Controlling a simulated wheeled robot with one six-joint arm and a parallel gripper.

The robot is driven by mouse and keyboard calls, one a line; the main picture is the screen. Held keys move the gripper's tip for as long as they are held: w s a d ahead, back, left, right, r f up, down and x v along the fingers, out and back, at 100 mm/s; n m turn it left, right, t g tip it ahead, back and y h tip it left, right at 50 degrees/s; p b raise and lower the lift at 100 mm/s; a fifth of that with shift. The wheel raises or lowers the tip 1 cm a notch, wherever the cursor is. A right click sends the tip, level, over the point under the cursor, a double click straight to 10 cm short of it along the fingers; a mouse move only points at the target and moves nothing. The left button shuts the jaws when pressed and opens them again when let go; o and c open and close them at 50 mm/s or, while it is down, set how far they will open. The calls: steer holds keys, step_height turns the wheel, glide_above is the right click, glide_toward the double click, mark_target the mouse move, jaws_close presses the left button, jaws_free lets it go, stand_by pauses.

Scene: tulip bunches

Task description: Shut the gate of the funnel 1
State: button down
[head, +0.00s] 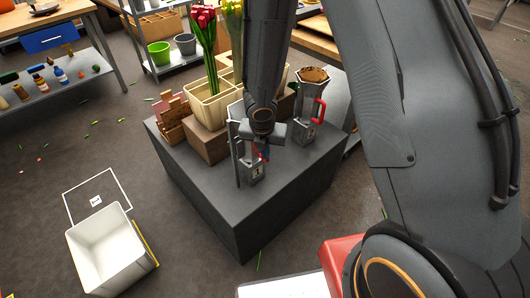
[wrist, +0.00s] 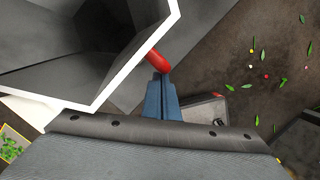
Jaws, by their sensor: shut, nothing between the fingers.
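Funnel 1 (head: 239,150), a grey metal piece with a small number plate, stands near the front of the dark block and is partly hidden behind my arm. In the wrist view its wide hopper (wrist: 90,100) fills the upper left, with a pale rim and a grey inside. A red handle end (wrist: 158,61) shows beside the rim. My gripper (wrist: 160,77) is shut and empty, its blue fingertips at the red end; whether they touch it I cannot tell. In the head view my gripper (head: 264,151) is beside the funnel. The gate itself is not clearly visible.
A second funnel (head: 305,105) with a red handle and brown fill stands at the right on the dark block (head: 215,195). A cream divided bin (head: 209,112) holding tulips stands behind. A white bin (head: 88,262) sits on the floor at the left.

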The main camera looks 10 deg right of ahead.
steer(key=s+a+r+p, duration=0.3)
steer(key=s+r+p, duration=0.25)
steer(key=r, duration=0.45)
steer(key=s+d+r+m+g, duration=0.1)
steer(key=s+d+r+m, duration=0.5)
steer(key=m, duration=0.9)
steer(key=s+d+r+m+g+y, duration=0.1)
steer(key=s+d+r+m, duration=0.4)
steer(key=m, duration=1.1)
steer(key=shift+s+d+r+m+b, duration=0.3)
steer(key=shift+s+d+r+b, duration=0.1)
steer(key=shift+s+r, duration=0.7)
steer(key=shift+f, duration=0.1)
